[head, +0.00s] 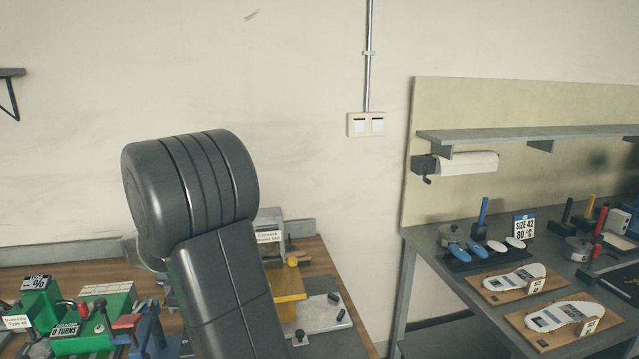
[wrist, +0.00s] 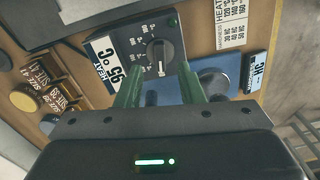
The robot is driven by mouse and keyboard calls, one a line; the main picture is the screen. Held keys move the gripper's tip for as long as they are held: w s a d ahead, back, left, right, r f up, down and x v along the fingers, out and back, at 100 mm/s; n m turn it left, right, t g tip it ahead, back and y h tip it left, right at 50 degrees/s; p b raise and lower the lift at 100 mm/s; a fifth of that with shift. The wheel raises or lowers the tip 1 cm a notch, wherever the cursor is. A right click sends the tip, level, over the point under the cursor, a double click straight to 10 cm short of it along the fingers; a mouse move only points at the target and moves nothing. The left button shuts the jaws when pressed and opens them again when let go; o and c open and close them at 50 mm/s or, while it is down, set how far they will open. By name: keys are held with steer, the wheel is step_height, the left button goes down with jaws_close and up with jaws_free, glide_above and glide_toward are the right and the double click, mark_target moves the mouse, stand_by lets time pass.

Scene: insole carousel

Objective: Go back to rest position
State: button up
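My gripper (wrist: 158,80) shows in the wrist view with its two green fingers apart and nothing between them. It points at a wooden bench with a dark heat control box (wrist: 128,48) just beyond the fingertips. I cannot tell the exact gap to the box. In the head view my dark arm stands raised in front of the wooden bench (head: 318,262), and the gripper itself is hidden there.
The wrist view shows a blue machine part (wrist: 228,62), a hardness chart (wrist: 232,22) and a yellow knob (wrist: 23,101). In the head view, green devices (head: 98,305) stand left of my arm. A grey table (head: 420,238) at right holds two insoles on boards (head: 512,278).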

step_height(320, 180, down, 4)
steer(key=shift+r, duration=0.15)
steer(key=shift+m, duration=0.3)
steer(key=m, duration=0.4)
steer(key=shift+m, duration=0.3)
steer(key=m, duration=1)
steer(key=shift+p, duration=0.3)
steer(key=m, duration=0.5)
steer(key=shift+d, duration=0.1)
